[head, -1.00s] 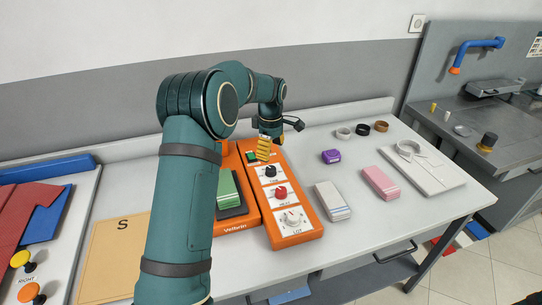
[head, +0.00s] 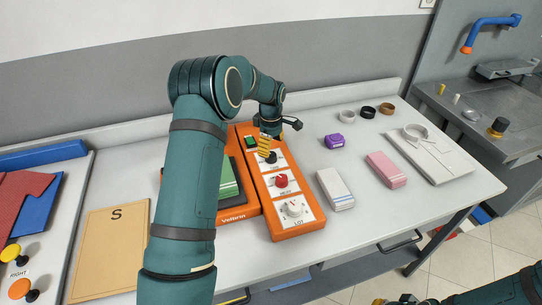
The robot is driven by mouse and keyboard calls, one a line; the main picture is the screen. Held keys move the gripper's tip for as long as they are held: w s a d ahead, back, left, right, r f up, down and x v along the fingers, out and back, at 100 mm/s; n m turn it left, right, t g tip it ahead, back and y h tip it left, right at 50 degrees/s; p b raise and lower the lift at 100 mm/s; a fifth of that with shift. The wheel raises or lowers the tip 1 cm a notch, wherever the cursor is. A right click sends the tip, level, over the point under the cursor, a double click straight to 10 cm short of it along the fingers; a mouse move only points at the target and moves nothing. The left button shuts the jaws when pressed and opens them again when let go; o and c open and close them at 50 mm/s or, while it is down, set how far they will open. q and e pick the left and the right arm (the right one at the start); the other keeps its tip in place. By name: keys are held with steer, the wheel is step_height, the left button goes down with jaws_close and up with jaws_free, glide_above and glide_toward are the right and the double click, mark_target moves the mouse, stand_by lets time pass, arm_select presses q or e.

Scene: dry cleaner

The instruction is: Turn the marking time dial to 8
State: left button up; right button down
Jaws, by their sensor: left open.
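An orange control box (head: 262,205) lies on the table with a black dial (head: 271,158), a red dial (head: 281,181) and a large white dial (head: 294,208) in a row. Their labels and numbers are too small to read, so I cannot tell which is marking time. My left gripper (head: 265,147) points down with yellow-striped fingers just over the black dial, open. It partly covers that dial, and I cannot tell if it touches. Part of my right gripper (head: 395,301) shows at the bottom edge; its fingers are unclear.
A green pad (head: 229,180) sits beside the dials, partly behind my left arm. A white-and-blue block (head: 335,189), pink block (head: 386,170) and purple item (head: 334,142) stand to the right. A tan board (head: 108,255) lies left. The table front is clear.

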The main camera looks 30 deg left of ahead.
mark_target(271, 154)
arm_select(q)
steer(key=shift+f, duration=2.25)
steer(key=c, duration=1.3)
